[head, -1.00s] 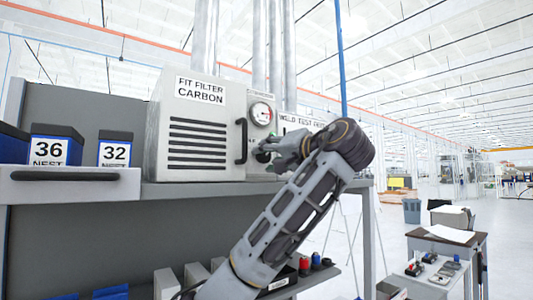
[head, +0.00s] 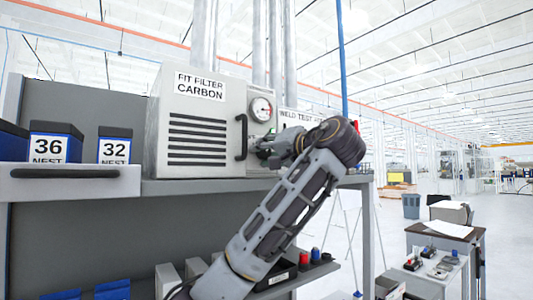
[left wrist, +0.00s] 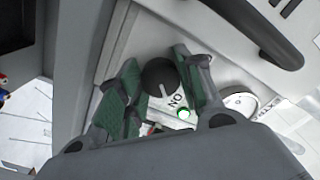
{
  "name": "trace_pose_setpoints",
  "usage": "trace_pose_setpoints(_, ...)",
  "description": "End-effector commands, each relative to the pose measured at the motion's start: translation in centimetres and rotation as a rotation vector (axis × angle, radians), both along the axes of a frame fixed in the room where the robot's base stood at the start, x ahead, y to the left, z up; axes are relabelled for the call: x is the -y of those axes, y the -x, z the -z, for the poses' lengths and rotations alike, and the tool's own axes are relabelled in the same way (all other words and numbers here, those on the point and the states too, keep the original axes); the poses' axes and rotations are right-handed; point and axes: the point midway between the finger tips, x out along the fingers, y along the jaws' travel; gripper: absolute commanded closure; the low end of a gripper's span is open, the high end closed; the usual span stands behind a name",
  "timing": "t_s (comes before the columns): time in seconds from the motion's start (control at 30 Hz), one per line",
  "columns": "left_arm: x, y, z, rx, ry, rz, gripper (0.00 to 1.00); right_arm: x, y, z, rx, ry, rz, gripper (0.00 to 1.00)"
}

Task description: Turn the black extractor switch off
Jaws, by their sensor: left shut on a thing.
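The black extractor switch (left wrist: 158,76) is a round knob on a light grey panel, seen in the left wrist view. My right gripper is not in view.
A black cabinet handle (head: 241,137) stands out just left of my left gripper; it also crosses the top of the wrist view. The cabinet stands on a grey shelf (head: 165,188). Blue bins (head: 114,145) are at left. A cart (head: 440,262) stands at lower right.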

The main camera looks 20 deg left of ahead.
Motion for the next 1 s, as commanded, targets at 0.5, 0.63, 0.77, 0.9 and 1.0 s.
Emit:
trace_pose_setpoints(0.5, 0.1, -0.1, 0.3, 0.155, 0.123, 0.002, 0.88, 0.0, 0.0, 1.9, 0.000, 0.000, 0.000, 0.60)
trace_pose_setpoints(0.63, 0.1, -0.1, 0.4, 0.236, 0.187, 0.002, 0.88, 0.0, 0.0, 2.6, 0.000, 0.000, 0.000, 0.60)
trace_pose_setpoints(0.77, 0.1, -0.1, 0.4, 0.325, 0.258, 0.002, 0.88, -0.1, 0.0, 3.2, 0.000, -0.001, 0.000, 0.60)
trace_pose_setpoints(0.9, 0.1, -0.1, 0.4, 0.423, 0.334, 0.001, 0.88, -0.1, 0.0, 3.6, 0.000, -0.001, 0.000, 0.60)
trace_pose_setpoints(1.0, 0.1, -0.1, 0.3, 0.492, 0.387, 0.002, 0.88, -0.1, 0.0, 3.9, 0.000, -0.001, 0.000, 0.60)
